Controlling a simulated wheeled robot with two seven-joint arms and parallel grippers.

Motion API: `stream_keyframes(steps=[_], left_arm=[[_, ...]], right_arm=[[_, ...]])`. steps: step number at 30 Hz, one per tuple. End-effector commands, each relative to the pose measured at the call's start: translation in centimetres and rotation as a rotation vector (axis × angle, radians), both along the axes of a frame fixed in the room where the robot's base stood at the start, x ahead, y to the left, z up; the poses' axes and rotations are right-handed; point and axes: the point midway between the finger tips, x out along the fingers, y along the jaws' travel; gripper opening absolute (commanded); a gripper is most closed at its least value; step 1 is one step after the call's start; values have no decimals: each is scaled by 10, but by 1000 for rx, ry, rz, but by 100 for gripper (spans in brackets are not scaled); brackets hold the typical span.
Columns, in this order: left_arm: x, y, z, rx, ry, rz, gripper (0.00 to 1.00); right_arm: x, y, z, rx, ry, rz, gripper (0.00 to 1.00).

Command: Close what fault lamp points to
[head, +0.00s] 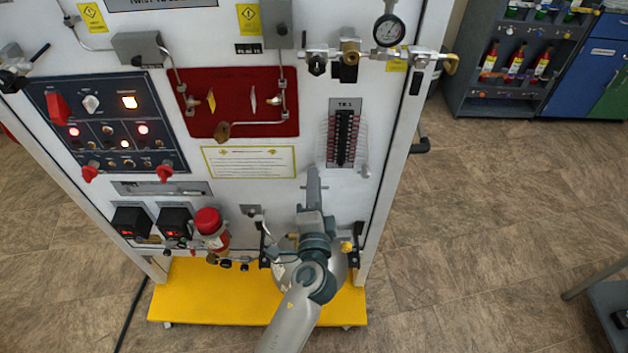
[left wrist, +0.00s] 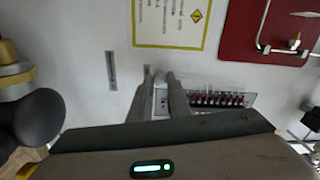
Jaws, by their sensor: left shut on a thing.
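My left gripper (head: 313,175) points up at the white panel face, just left of the terminal strip (head: 343,135). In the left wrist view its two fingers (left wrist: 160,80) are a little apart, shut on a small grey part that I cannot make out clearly. The terminal strip (left wrist: 218,99) is beside them. My right gripper is out of view.
A red plate (head: 240,90) with valves and tubing is above left. A gauge (head: 389,30) and valves line the top right. A red-topped cylinder (head: 210,225) and black-handled fittings (head: 358,232) are near the panel's bottom.

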Motion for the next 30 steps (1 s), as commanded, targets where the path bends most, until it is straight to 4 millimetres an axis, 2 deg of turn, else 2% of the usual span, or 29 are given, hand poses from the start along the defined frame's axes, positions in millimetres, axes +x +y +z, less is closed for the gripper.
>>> stream_keyframes(steps=[6,15,30], left_arm=[[0,-1,2,199,0,-2,0],[0,-1,0,400,0,-2,0],[0,-1,-1,479,0,-2,0]], right_arm=[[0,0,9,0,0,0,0],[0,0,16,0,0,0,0],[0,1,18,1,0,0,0]])
